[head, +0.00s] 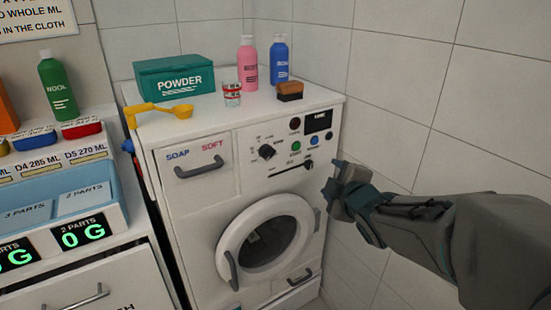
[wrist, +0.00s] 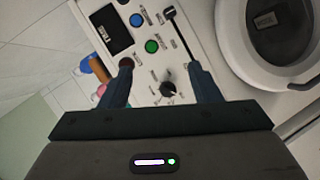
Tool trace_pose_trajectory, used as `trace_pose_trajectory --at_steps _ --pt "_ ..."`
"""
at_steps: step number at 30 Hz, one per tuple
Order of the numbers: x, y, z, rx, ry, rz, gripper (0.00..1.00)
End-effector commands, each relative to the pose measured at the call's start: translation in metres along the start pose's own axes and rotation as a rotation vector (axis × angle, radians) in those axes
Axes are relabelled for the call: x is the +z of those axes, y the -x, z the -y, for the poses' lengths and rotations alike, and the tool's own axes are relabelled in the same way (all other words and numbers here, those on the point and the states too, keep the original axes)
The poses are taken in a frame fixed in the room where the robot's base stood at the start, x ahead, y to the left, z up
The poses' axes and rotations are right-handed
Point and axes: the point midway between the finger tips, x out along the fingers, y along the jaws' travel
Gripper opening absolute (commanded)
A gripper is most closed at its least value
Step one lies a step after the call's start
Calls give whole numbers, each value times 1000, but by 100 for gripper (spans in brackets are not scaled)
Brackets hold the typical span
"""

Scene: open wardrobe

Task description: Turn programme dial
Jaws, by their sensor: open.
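The programme dial (head: 267,152) is a black knob on the white front panel of the washing machine (head: 190,225), with small labels around it. In the wrist view the dial (wrist: 168,89) shows between my two fingers, nearer the right one. My gripper (head: 338,188) is in front of the machine's right side, to the right of the dial and apart from it. In the wrist view my gripper (wrist: 158,66) is open, with nothing between its fingers. I cannot tell the dial's setting.
The soap drawer (head: 196,167) is left, the round door (head: 269,240) below. A tiled wall (head: 420,110) stands close on the right.

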Motion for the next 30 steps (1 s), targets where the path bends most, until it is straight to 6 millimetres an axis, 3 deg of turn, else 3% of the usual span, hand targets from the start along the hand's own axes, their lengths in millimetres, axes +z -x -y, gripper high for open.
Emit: trace_pose_trajectory --at_steps 1,7,17,30 --pt "-5 -11 13 30 77 -70 57" --pt "-40 -24 24 152 315 -308 57" --pt "-63 -31 27 223 416 -425 57" --pt "-100 -106 17 220 413 -424 57"
